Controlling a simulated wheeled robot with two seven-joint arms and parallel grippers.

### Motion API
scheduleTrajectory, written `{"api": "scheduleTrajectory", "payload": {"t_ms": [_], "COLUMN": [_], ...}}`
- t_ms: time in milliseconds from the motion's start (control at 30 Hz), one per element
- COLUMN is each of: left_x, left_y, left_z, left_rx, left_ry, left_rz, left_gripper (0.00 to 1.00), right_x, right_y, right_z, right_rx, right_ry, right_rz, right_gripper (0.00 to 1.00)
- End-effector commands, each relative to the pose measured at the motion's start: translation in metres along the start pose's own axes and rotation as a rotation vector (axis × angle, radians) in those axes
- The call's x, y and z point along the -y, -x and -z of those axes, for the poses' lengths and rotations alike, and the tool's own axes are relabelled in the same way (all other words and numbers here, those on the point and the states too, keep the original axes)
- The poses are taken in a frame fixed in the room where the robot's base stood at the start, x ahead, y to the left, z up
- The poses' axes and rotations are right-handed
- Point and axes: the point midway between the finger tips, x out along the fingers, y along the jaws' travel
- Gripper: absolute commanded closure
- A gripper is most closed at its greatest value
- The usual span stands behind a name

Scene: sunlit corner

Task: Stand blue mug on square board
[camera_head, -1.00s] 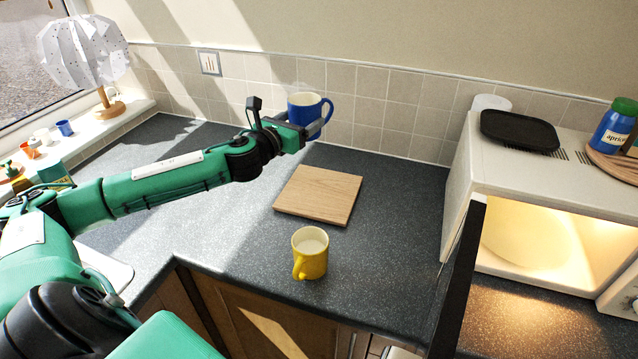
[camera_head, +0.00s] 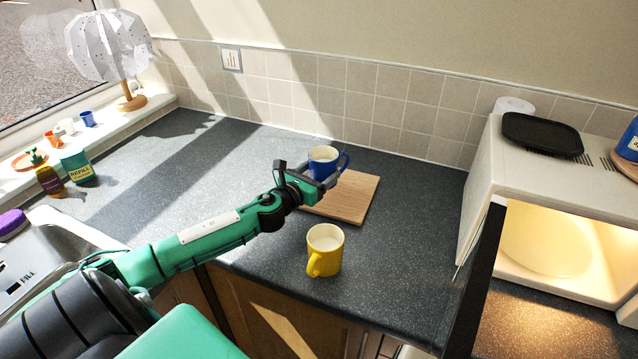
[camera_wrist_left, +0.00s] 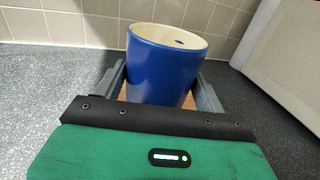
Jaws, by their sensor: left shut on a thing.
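The blue mug (camera_head: 323,158) is upright in my left gripper (camera_head: 318,183), with its handle to the right in the head view. In the left wrist view the blue mug (camera_wrist_left: 162,66) sits between the two grey fingers of my left gripper (camera_wrist_left: 160,92). The square board (camera_head: 352,200) is a flat wooden board on the dark counter. The mug and gripper overlap the board's left back part in the head view. The gripper hides the mug's base there, so I cannot tell whether it touches the board. My right gripper is not in view.
A yellow mug (camera_head: 325,252) stands on the counter (camera_head: 230,170) in front of the board. A white microwave (camera_head: 540,190) with its door open is on the right. A lamp (camera_head: 125,60), a soap bottle (camera_head: 46,175) and a green refill box (camera_head: 77,166) are at the left.

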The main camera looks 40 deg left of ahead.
Motion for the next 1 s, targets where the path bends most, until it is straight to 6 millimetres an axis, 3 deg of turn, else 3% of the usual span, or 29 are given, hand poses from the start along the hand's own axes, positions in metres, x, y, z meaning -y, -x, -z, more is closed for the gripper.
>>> {"api": "scheduleTrajectory", "payload": {"t_ms": [300,700,733,800,833,1000], "left_x": [0.0,0.0,0.0,0.0,0.0,0.0], "left_y": [0.0,0.0,0.0,0.0,0.0,0.0], "left_z": [0.032,0.037,0.037,0.037,0.037,0.036], "left_rx": [0.0,0.001,-0.002,-0.002,-0.002,-0.002], "left_ry": [0.002,0.0,0.0,0.0,0.0,0.001], "left_rz": [0.0,0.0,0.0,0.0,0.0,0.0], "left_gripper": [0.9,0.9,0.22,0.08,0.06,0.06], "right_x": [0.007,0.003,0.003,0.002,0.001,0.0], "right_y": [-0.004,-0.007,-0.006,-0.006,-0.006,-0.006], "right_z": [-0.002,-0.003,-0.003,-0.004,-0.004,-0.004], "right_rx": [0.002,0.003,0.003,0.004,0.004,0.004], "right_ry": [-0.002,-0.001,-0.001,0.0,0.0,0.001], "right_rz": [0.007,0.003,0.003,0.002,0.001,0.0], "right_gripper": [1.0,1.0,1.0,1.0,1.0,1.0]}}
